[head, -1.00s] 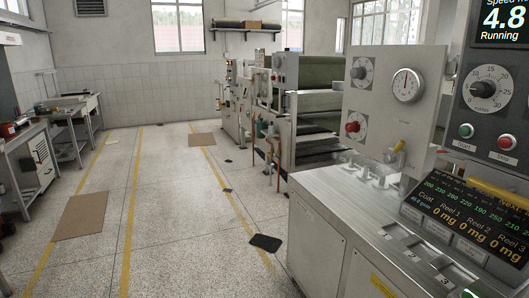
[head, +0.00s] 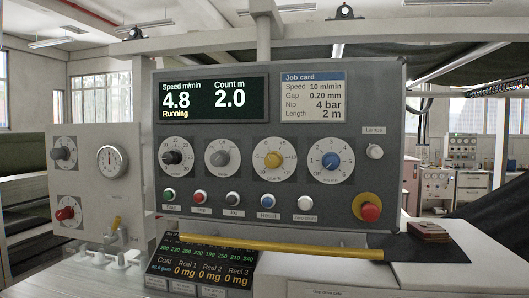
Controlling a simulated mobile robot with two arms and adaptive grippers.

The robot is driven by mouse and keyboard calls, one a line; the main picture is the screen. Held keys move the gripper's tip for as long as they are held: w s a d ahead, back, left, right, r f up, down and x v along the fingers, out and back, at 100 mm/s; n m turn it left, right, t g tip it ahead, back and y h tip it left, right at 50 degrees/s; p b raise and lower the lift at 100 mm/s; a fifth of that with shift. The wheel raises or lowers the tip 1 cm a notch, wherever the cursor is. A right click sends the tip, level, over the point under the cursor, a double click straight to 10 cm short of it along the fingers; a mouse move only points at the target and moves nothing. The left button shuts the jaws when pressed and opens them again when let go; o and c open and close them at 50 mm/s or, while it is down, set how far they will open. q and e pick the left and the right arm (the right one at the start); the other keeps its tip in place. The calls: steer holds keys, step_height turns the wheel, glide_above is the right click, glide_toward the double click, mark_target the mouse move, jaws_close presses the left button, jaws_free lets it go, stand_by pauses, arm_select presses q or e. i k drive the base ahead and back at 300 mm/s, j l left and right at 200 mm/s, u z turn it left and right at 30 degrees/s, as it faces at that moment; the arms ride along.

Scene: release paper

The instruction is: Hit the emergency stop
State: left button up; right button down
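The emergency stop is a red mushroom button (head: 370,212) on a yellow round base at the lower right of the grey control panel (head: 330,222). It stands proud of the panel, and nothing covers it. The panel's display (head: 215,100) reads speed 4.8 m/min, count 2.0 m and "Running". Neither of my grippers shows in the head view.
A row of small buttons, with a red one (head: 199,195) among them, sits under several dials. A yellow bar (head: 280,246) runs below the panel. A side panel (head: 92,185) with a gauge and a red knob (head: 66,213) stands at left. A brown block (head: 428,230) lies at right.

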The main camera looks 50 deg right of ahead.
mark_target(369, 212)
steer(key=z, duration=1.7)
steer(key=k+l, duration=0.05)
